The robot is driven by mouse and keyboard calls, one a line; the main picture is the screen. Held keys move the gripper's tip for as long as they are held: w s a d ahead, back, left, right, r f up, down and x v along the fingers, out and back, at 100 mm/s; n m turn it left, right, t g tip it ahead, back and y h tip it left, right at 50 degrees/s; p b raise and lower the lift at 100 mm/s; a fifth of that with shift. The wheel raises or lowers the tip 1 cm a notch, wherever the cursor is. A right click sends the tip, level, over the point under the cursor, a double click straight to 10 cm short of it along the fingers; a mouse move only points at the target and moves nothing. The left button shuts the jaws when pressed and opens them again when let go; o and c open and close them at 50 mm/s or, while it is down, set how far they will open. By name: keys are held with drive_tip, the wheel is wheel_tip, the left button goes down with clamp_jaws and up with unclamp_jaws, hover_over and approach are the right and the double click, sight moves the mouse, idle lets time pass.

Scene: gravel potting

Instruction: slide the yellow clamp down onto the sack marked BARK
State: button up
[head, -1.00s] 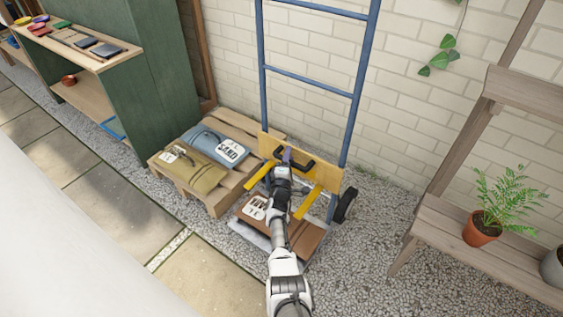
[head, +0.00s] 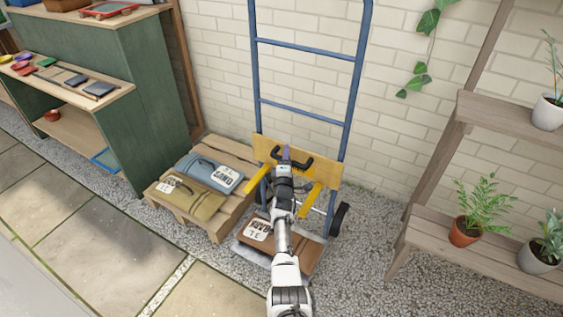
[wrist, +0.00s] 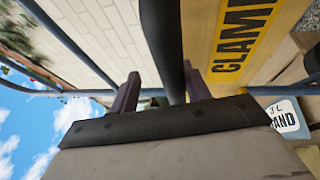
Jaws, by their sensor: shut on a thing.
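The yellow clamp (head: 328,174) spans the blue hand truck's frame, with two yellow arms reaching forward. It also shows in the wrist view with lettering (wrist: 245,35). My gripper (head: 287,156) is shut on the clamp's black handle (head: 303,162); in the wrist view the dark bar (wrist: 163,35) runs between my gripper's fingers (wrist: 160,90). The brown sack (head: 302,254) with a white BARK label (head: 257,229) lies on the truck's toe plate. The clamp is above the sack, with a visible gap. My arm hides part of the sack.
The blue hand truck (head: 349,110) stands against the brick wall, a black wheel (head: 340,219) at right. A pallet (head: 222,222) at left holds a blue SAND sack (head: 207,170) and an olive sack (head: 194,203). A plant bench (head: 420,232) stands at right.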

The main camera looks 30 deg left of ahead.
drive_tip(key=shift+w+a+r, duration=0.1)
drive_tip(key=shift+r, duration=0.6)
drive_tip(key=p+v, duration=1)
drive_tip(key=v, duration=0.6)
drive_tip(key=shift+f+p, duration=0.3)
idle(0.3)
idle(0.4)
